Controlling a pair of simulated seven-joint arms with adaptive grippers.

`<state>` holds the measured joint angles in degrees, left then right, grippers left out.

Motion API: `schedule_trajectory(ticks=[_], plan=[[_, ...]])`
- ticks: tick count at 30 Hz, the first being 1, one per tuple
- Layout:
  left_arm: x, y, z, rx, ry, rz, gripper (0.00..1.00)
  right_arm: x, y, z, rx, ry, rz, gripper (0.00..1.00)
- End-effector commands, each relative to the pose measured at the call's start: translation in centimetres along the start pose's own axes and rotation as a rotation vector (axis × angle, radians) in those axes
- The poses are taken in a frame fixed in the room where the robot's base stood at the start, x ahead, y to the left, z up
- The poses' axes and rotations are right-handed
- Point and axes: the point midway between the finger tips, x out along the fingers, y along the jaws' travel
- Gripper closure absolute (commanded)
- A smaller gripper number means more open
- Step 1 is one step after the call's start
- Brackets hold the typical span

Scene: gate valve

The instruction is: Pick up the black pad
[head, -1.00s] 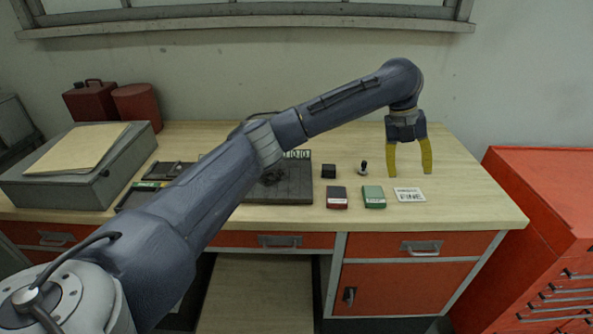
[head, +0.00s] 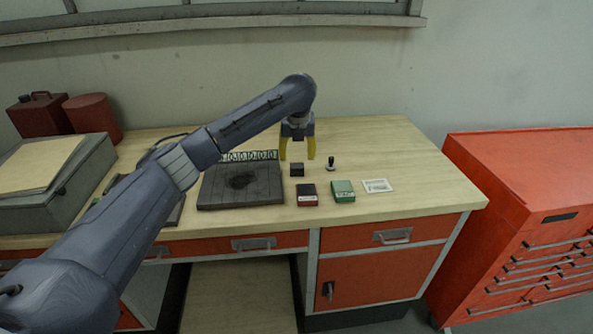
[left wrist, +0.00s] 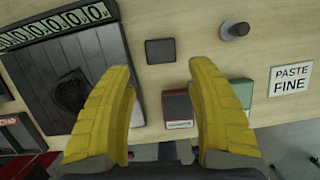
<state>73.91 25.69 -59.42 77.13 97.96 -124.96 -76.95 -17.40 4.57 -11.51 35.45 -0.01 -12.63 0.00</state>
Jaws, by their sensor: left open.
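A small black square pad (head: 297,169) lies on the wooden bench, behind the red-and-black box. It also shows in the left wrist view (left wrist: 160,50), centred between and just beyond the fingertips. My left gripper (head: 297,156) points down with its yellow fingers spread on either side of the pad in the head view. The left wrist view shows the fingers (left wrist: 160,68) open, with nothing between them. The height of the fingertips above the bench is hard to tell. My right gripper is in neither view.
A dark mat (head: 225,190) with a number strip lies left of the pad. A red-and-black box (head: 307,195) and a green box (head: 342,191) lie in front. A small dark stamp (head: 331,163) stands to the right, and a white card (head: 378,185) lies farther right.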

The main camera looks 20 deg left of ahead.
Motion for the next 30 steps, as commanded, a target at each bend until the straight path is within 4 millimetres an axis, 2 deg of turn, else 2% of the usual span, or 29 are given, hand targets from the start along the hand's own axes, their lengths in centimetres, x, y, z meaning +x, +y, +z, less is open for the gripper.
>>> schedule_trajectory(ticks=[1, 6, 14, 24, 30], plan=[[0.9, 0.0, -0.1, 0.000, 0.002, 0.001, 0.44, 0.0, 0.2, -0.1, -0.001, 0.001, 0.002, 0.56], [2.8, 0.0, 0.0, 0.000, 0.001, 0.000, 0.44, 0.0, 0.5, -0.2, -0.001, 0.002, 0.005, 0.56], [3.9, 0.0, 0.0, 0.000, 0.000, 0.000, 0.44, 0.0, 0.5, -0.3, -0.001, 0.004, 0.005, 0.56], [7.7, -0.2, 0.1, -0.001, 0.002, 0.000, 0.44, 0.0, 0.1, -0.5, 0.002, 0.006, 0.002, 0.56], [8.9, -0.2, 0.1, -0.001, 0.000, -0.001, 0.44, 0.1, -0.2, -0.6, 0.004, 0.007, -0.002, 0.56]])
